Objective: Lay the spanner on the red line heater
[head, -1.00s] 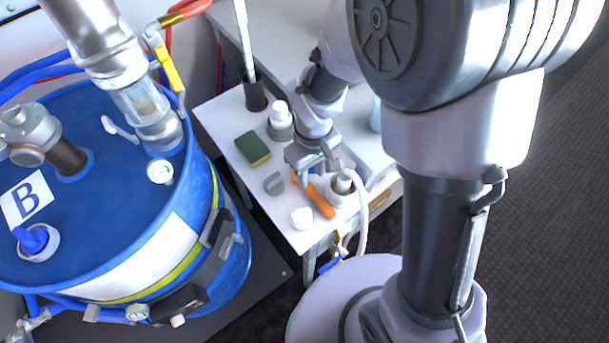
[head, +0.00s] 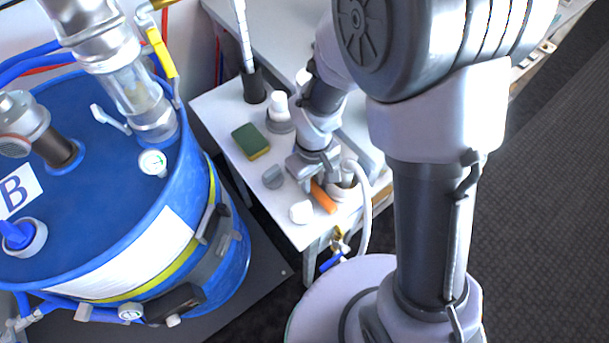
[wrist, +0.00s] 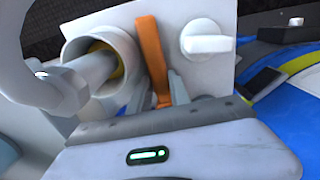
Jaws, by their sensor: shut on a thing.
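The spanner appears to be the orange bar (head: 323,197) at the front of the white bench, by the white cup-like fitting. It also shows in the wrist view as an orange strip (wrist: 152,52) running up from between the fingers. My gripper (head: 312,178) is low over the bench and shut on its near end; the fingers show in the wrist view (wrist: 162,94). My gripper hides that end, and I cannot tell whether the bar touches the bench. I cannot make out the red line heater in either view.
The white bench (head: 222,112) carries a green-yellow sponge (head: 251,141), a grey knob (head: 273,177), a white knob (head: 301,212) and a black holder (head: 254,90). A white hose (head: 366,200) loops at the right. The blue drum (head: 100,210) stands left, with pipes on top.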

